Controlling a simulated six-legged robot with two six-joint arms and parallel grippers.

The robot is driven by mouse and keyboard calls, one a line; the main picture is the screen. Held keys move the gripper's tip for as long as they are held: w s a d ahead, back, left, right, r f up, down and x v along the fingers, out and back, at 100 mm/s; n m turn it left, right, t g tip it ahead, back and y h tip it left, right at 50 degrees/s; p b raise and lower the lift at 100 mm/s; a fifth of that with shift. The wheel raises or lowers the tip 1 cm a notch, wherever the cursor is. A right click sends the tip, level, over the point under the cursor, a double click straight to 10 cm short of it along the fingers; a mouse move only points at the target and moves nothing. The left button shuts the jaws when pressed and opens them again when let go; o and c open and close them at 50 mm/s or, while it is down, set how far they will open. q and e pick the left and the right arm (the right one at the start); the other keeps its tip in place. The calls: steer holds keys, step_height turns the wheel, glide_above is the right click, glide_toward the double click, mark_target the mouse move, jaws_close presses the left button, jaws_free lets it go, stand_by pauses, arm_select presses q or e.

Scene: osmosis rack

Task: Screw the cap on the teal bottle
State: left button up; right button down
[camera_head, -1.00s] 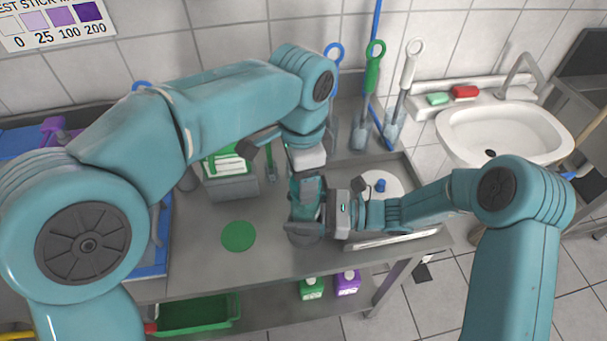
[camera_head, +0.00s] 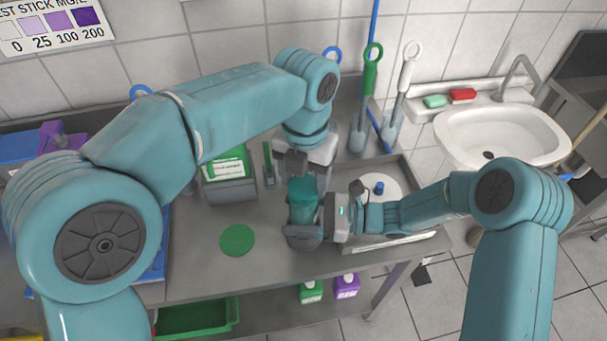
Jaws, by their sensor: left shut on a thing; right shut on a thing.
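The teal bottle (camera_head: 302,213) stands upright near the front of the grey metal table. My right gripper (camera_head: 305,236) comes in from the right and is shut on the bottle, low on its body. My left gripper (camera_head: 298,172) points down right above the bottle's top and is shut on the cap. The cap is mostly hidden by the fingers, and I cannot tell its edge from the teal top of the bottle.
A green disc (camera_head: 237,239) lies flat on the table left of the bottle. A grey box with green-and-white contents (camera_head: 231,188) stands behind it. A white round object with a blue knob (camera_head: 379,187) sits in a tray at right. Brushes lean at the back.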

arm_select(q)
steer(key=o, duration=1)
steer(key=shift+r, duration=2.25)
steer(key=shift+c, duration=0.3)
